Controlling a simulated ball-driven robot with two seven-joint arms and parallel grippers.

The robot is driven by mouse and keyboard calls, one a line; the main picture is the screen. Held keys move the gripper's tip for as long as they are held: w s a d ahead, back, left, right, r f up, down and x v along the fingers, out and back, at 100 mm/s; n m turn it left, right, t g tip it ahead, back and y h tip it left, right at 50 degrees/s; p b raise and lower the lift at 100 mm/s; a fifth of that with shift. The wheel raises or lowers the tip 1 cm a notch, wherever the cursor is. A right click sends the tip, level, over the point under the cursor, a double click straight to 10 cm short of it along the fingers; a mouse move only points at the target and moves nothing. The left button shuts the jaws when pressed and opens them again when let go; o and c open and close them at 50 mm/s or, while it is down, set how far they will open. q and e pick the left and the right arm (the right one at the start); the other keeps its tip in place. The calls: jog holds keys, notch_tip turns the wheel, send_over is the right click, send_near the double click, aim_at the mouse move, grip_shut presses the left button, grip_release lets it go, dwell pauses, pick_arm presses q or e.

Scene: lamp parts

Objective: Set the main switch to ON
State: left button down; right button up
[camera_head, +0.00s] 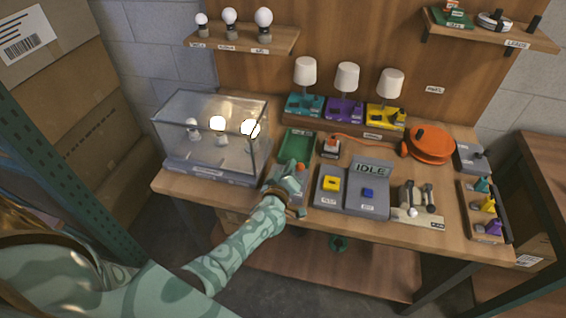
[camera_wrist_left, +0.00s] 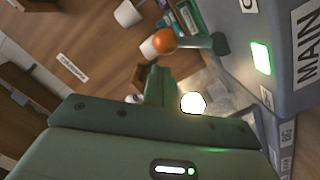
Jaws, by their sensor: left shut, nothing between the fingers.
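The main switch is a grey box (camera_wrist_left: 240,25) at the right of the left wrist view, with a white MAIN label (camera_wrist_left: 309,45) and a glowing green lamp (camera_wrist_left: 261,58). Its lever, a dark stem with an orange ball knob (camera_wrist_left: 164,41), sticks out to the left. In the head view the orange knob (camera_head: 300,167) shows just beyond my left gripper (camera_head: 290,178), which hides much of the box. My left gripper (camera_wrist_left: 157,80) is shut and empty, its fingertips close to the knob; I cannot tell whether they touch. My right gripper is not in view.
A clear case (camera_head: 170,135) with glowing bulbs stands left of my gripper. A green tray (camera_head: 297,143) lies behind, and a console (camera_head: 330,199) with yellow and blue buttons and an IDLE display (camera_head: 370,170) stands to the right. Several lamps line the back.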

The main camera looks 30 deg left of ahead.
pick_arm(q)
jog(key=shift+d+m, duration=0.2)
jog(key=shift+m, duration=0.1)
jog(key=shift+w+d+f, duration=0.1)
jog(key=shift+d+f, duration=0.05)
jog(key=shift+d, duration=0.2)
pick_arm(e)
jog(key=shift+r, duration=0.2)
pick_arm(q)
jog(key=shift+d, duration=0.1)
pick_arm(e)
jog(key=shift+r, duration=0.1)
